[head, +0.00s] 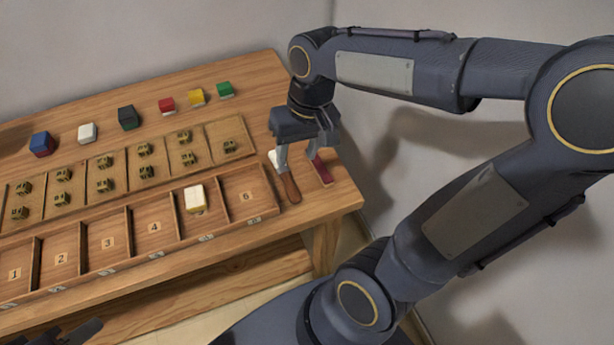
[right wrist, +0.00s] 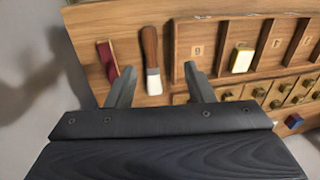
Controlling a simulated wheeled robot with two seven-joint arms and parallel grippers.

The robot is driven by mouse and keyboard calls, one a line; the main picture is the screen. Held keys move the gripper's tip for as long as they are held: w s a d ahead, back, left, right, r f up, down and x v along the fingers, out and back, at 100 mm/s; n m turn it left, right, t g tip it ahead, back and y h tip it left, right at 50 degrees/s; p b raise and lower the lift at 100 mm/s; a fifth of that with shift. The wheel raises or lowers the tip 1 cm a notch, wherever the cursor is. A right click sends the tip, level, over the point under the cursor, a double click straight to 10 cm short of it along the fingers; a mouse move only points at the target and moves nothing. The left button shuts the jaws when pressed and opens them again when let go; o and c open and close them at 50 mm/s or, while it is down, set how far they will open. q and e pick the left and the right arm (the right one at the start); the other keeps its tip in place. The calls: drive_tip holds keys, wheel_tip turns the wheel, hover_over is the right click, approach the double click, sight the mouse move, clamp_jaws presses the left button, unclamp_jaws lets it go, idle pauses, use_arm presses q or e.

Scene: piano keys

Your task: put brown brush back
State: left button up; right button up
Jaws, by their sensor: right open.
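The brown brush (head: 291,188) lies on the right end of the wooden table, with a brown handle and pale bristles. In the right wrist view the brush (right wrist: 150,45) lies between the fingers' lines, bristles toward the gripper. My right gripper (head: 298,156) is open and empty, pointing down over the bristle end. Its fingers (right wrist: 161,82) are spread on both sides of the brush; I cannot tell their exact height. A dark red strip (head: 320,170) lies beside the brush, near the other finger. A dark part, likely my left gripper (head: 80,332), shows at the bottom left edge.
A numbered wooden tray (head: 225,228) lies left of the brush; a white and yellow block (head: 196,199) sits in compartment 5. A rack (head: 240,130) behind holds several brass-coloured pieces. Coloured blocks, including a green one (head: 225,90), line the back. A wall is at the right.

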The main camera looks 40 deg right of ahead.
drive_tip(key=s+a+t+y, duration=0.2)
drive_tip(key=s+a+t, duration=0.1)
drive_tip(key=s, duration=0.7)
drive_tip(key=shift+a+r+n+t, duration=0.2)
drive_tip(key=shift+n+t, duration=0.2)
drive_tip(key=shift+t, duration=0.5)
